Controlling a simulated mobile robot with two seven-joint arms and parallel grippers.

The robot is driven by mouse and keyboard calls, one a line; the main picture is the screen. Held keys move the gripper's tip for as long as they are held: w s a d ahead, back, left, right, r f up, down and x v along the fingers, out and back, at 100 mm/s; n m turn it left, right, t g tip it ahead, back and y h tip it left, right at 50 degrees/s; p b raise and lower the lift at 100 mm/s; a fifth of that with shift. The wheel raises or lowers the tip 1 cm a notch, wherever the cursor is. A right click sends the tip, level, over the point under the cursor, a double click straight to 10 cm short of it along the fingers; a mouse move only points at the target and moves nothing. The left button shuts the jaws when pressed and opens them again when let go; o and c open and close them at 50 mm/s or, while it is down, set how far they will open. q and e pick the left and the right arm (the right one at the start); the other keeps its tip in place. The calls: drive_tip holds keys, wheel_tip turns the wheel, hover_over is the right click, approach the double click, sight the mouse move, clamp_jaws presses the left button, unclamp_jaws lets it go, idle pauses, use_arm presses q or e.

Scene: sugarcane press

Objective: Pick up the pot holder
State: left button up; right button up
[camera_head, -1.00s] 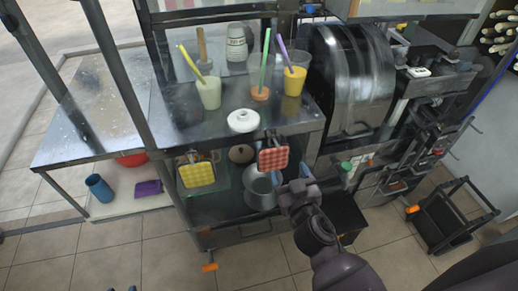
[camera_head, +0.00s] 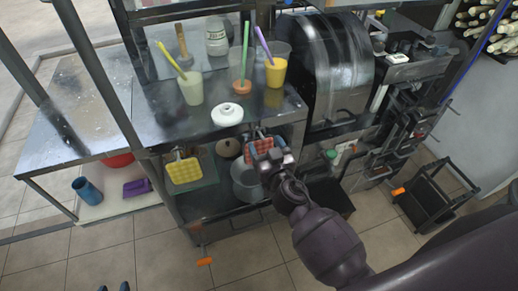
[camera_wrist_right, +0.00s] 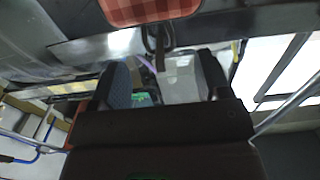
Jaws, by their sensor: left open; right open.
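A red checked pot holder (camera_head: 260,146) hangs at the front edge of the metal counter. It also shows at the top of the right wrist view (camera_wrist_right: 150,9), with a dark strap hanging below it there. A yellow checked pot holder (camera_head: 184,171) hangs further left. My right gripper (camera_head: 274,160) is at the red pot holder and partly covers it in the head view. In the right wrist view its fingers (camera_wrist_right: 162,80) are apart, with no pot holder between them. I cannot tell whether it touches the cloth. My left gripper (camera_head: 114,287) shows only its fingertips, apart, at the bottom edge.
A metal pot (camera_head: 246,181) stands on the shelf below the red pot holder. A dark metal rack (camera_head: 440,200) stands on the floor at right.

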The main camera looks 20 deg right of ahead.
sight(261, 134)
drive_tip(key=shift+w, duration=2.15)
drive_tip(key=shift+c, duration=0.4)
drive_tip(key=c, duration=0.9)
drive_tip(key=shift+o, duration=0.2)
drive_tip(key=shift+r, duration=0.1)
